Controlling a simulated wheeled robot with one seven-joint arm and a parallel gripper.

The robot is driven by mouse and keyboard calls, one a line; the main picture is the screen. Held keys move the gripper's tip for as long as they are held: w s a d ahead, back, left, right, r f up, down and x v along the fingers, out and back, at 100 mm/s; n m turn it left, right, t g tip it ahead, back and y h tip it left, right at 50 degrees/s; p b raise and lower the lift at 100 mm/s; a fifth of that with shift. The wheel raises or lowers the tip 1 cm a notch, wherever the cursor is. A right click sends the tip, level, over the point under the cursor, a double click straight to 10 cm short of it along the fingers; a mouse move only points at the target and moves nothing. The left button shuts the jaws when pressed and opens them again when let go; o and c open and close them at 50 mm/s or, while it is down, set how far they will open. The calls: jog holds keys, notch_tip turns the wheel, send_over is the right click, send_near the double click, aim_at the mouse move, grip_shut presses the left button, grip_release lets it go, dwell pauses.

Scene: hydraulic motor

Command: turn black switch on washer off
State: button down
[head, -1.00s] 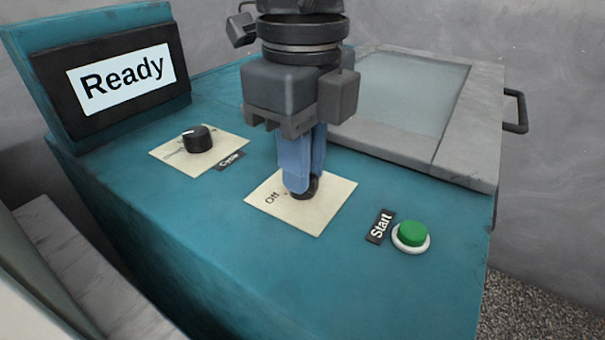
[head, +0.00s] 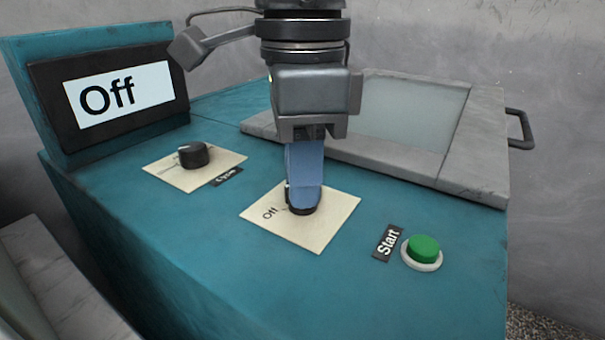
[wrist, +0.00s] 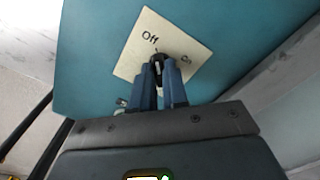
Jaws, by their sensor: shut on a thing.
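The washer (head: 210,255) is a teal cabinet with a sloped control top. Its black switch (head: 301,210) is a round knob on a cream plate (head: 327,222) marked "Off"; the wrist view also shows "On". My gripper (head: 303,205) points down from above and is shut on the knob, with blue fingers hiding most of it. In the wrist view the black switch (wrist: 157,62) shows between the fingertips, its pointer near the "Off" side. The washer's display (head: 118,95) reads "Off".
A second black knob (head: 193,155) labelled "Cycle" sits to the left. A green Start button (head: 423,249) is at the right. A grey-framed glass lid (head: 473,150) lies behind the gripper. Space above the front of the panel is clear.

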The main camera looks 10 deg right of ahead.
jog(key=shift+n, duration=0.3)
dwell(0.4)
jog(key=c, duration=1.1)
grip_release()
jog(key=shift+c, duration=0.2)
jog(key=shift+r+p, duration=0.65)
jog(key=shift+r, duration=3.25)
